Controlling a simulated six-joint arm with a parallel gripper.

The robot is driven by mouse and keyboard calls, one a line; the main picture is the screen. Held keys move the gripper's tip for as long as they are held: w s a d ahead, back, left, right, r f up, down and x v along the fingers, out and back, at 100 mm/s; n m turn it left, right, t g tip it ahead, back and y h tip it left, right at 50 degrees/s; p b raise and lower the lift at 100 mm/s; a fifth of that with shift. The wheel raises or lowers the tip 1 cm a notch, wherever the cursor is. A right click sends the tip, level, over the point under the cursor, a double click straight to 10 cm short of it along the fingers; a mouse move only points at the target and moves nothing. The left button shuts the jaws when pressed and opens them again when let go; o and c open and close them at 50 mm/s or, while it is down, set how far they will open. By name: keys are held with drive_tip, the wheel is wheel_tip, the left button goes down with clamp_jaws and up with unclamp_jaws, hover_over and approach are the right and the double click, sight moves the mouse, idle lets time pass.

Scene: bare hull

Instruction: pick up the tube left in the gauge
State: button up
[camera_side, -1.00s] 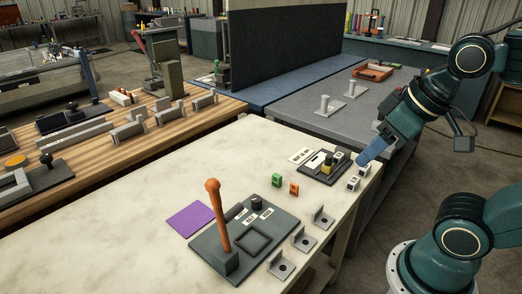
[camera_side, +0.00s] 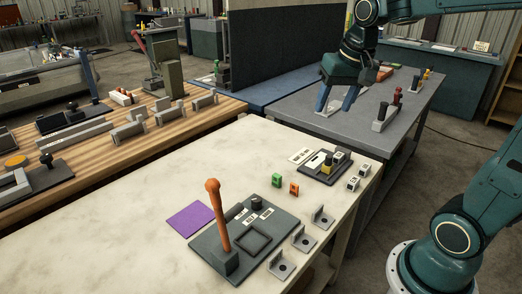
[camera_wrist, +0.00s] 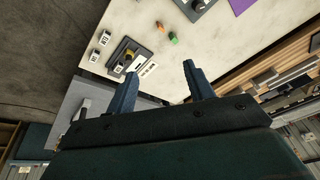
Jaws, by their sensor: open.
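The gauge (camera_side: 318,170) is a dark plate with a white face on the pale bench, near its far right corner. A small yellow and dark upright piece, seemingly the tube (camera_side: 328,163), stands in it. In the wrist view the gauge (camera_wrist: 119,60) and the yellow piece (camera_wrist: 128,54) show up and left of the fingers. My gripper (camera_side: 334,108) is open and empty, fingers pointing down over the grey bench, behind and above the gauge. In the wrist view its two blue fingers (camera_wrist: 160,69) stand wide apart with nothing between them.
White labelled blocks (camera_side: 353,183), green (camera_side: 277,180) and orange (camera_side: 294,189) pieces sit near the gauge. An orange lever (camera_side: 217,215) rises from a grey plate at the front. Holders with coloured uprights (camera_side: 383,117) stand on the grey bench (camera_side: 290,107).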

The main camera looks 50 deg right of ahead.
drive_tip(key=w+d+f+m+g, duration=0.1)
drive_tip(key=w+d+f+m, duration=0.2)
drive_tip(key=w+d, duration=0.35)
drive_tip(key=m+g+y, duration=0.1)
drive_tip(key=m+g, duration=0.1)
drive_tip(key=m, duration=0.6)
hover_over(338, 155)
wheel_tip(338, 155, down, 14)
drive_tip(key=f, duration=0.1)
drive_tip(key=shift+r, duration=0.25)
drive_tip(key=shift+f, duration=0.1)
drive_tip(key=shift+f, duration=4.2)
drive_tip(key=shift+f, duration=2.6)
